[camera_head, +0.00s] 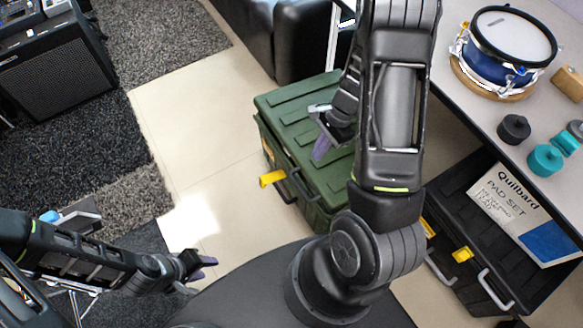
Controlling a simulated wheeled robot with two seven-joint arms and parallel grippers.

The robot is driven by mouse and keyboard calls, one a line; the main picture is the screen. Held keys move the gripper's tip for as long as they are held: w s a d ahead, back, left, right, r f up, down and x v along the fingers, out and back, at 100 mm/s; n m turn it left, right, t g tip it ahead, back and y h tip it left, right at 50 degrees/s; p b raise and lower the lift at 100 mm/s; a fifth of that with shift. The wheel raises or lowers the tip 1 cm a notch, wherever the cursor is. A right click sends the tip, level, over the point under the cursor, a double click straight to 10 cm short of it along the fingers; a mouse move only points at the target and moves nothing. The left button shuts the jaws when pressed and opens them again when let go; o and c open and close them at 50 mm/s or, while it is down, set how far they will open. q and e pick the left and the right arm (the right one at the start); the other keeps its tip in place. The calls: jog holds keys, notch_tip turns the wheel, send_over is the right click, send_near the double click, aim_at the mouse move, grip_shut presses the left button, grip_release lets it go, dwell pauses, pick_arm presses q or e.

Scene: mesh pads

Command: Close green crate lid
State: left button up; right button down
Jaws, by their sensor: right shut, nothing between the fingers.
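The green crate (309,190) stands on the floor in the middle of the view. Its ribbed green lid (290,105) lies down over the top; I cannot tell whether it sits fully flush. A yellow latch (272,178) sticks out from the front beside a dark handle. My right gripper (321,147) is shut and empty, over the lid, with its purple fingertips close to or touching it. My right arm hides the right part of the lid and crate. My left gripper (203,269) is open and empty, low at the left, well away from the crate.
A black crate (476,213) with a "Quilbard pad set" sheet (520,212) stands at right, under a table (450,60) bearing a drum (503,50) and teal and black pieces. A dark couch (285,40) is behind the green crate. Floor to its left is clear.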

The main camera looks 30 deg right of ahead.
aim_at(300, 186)
jog(key=shift+f, duration=0.2)
jog(key=b+x, duration=0.3)
jog(key=x, duration=1)
jog(key=shift+a+f, duration=0.15)
jog(key=shift+f, duration=0.2)
